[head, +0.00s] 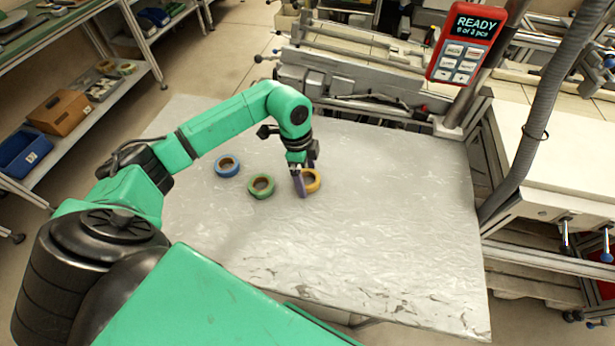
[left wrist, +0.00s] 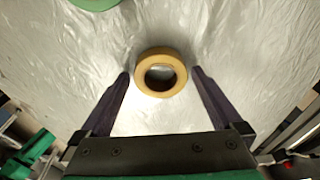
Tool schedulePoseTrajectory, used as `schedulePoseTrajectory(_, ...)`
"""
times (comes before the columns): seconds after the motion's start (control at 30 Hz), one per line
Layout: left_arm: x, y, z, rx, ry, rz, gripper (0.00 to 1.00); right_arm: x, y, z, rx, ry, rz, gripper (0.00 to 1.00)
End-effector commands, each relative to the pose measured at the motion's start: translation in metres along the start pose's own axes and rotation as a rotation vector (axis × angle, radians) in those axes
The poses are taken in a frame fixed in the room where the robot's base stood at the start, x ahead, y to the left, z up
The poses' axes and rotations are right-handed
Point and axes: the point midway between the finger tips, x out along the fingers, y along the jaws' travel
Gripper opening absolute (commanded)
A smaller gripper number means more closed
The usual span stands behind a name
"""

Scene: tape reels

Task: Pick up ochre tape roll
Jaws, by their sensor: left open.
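The ochre tape roll (head: 313,181) lies flat on the silver-covered table (head: 400,230). It also shows in the left wrist view (left wrist: 161,52), between and slightly beyond the two dark fingertips, with clear gaps on both sides. My left gripper (head: 304,183) points down at the roll, and a finger hides part of the roll's left side in the head view. The left gripper (left wrist: 160,72) is open and empty. I cannot tell from the pictures its exact height above the table. My right gripper is not in view.
A green tape roll (head: 261,186) lies just left of the ochre one, and a blue roll (head: 227,166) lies farther left. Metal machinery (head: 350,90) borders the table's back edge. A red handheld device (head: 466,42) stands at the back right. The table's right and front are clear.

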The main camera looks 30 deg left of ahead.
Motion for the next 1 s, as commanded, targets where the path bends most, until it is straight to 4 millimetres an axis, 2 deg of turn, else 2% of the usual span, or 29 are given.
schedulePoseTrajectory(0.1, 0.0, 0.0, 0.0, 0.0, 0.0, 0.0, 1.0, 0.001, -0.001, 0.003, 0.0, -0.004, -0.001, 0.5)
schedulePoseTrajectory(0.13, 0.0, 0.0, 0.0, 0.0, 0.0, 0.0, 0.92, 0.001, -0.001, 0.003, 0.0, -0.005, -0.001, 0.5)
schedulePoseTrajectory(0.27, 0.0, 0.0, 0.0, 0.0, 0.0, 0.0, 0.43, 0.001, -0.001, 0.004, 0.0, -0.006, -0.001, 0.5)
schedulePoseTrajectory(0.3, 0.0, 0.0, 0.0, 0.0, 0.0, 0.0, 0.27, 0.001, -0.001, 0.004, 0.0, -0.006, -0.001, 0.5)
schedulePoseTrajectory(0.57, -0.001, 0.0, 0.0, 0.0, 0.0, -0.001, 0.26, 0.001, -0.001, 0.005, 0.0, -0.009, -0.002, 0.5)
schedulePoseTrajectory(0.73, -0.015, -0.001, -0.002, 0.001, 0.001, -0.003, 0.26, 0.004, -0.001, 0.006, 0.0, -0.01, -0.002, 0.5)
schedulePoseTrajectory(0.87, -0.043, -0.002, -0.007, 0.001, 0.002, -0.007, 0.26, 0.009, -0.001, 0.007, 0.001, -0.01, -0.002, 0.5)
schedulePoseTrajectory(1.0, -0.095, -0.002, -0.015, 0.002, 0.004, -0.01, 0.26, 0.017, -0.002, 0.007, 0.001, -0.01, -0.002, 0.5)
